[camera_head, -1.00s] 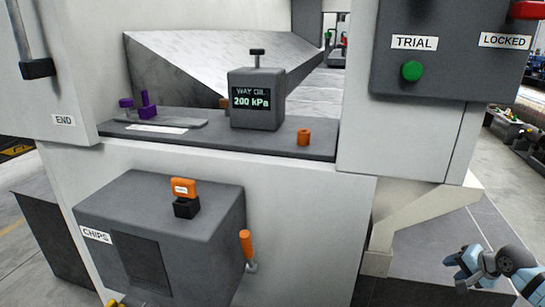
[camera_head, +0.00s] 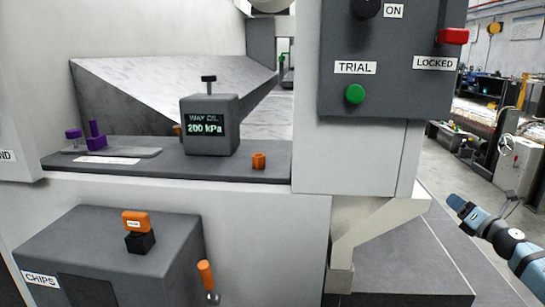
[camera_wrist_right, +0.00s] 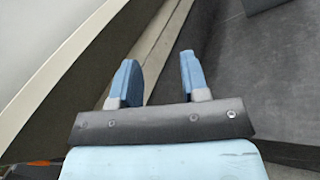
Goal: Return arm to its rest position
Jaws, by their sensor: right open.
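My right gripper (camera_head: 456,203) is at the right of the head view, low and clear of the machine's front, beside the white support bracket. In the right wrist view my right gripper (camera_wrist_right: 160,75) shows two blue fingers spread apart with nothing between them. Grey floor and a pale slanted edge lie beyond the fingers. My left gripper is not in either view.
The panel (camera_head: 385,60) with a green button (camera_head: 355,94) and red switch (camera_head: 453,36) overhangs above. A grey shelf holds the gauge box (camera_head: 210,125) and an orange knob (camera_head: 259,161). The CHIPS box (camera_head: 110,250) juts out lower left.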

